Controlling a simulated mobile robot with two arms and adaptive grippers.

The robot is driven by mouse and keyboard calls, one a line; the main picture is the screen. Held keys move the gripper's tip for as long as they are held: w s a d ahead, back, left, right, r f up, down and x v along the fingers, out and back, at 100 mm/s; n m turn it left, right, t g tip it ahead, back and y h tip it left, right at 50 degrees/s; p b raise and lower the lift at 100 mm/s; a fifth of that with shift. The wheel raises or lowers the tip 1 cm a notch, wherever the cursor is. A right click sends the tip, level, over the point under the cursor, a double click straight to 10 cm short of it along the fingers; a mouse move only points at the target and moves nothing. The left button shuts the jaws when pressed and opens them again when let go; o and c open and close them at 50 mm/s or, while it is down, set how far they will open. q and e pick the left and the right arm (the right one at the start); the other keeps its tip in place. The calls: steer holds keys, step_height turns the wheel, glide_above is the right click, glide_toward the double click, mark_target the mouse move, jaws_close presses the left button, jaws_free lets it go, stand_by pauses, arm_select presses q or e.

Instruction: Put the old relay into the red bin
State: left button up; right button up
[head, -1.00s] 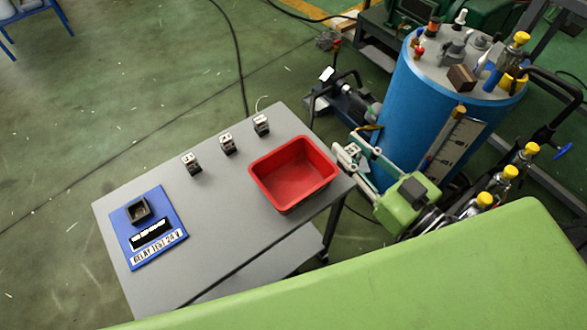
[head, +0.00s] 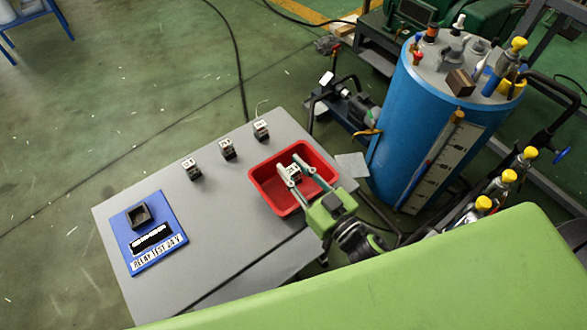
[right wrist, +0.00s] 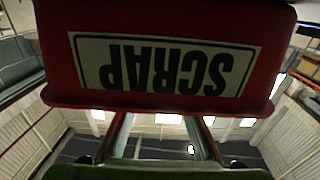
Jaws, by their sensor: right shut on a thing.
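The red bin (head: 263,177) stands on the right end of the grey table. My right gripper (head: 292,175) reaches in over the bin's near right rim. It is shut on the old relay (head: 295,173), a small dark block with a white printed top. The relay appears over the bin's opening; how high it is above the floor of the bin I cannot tell. The right wrist view shows the bin's outer wall with an upside-down SCRAP label (right wrist: 165,66); the bin hides the fingertips and relay there. My left gripper is not in view.
Three similar relays stand in a row on the table (head: 215,215): left (head: 192,169), middle (head: 228,149) and right (head: 261,130). A blue relay test board (head: 172,215) with an empty-looking dark socket (head: 139,215) lies at left. A blue tank (head: 415,120) stands right of the table.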

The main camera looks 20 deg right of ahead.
steer(key=shift+f, duration=0.15)
steer(key=shift+f+b, duration=0.4)
steer(key=shift+f, duration=0.15)
steer(key=o, duration=1.1)
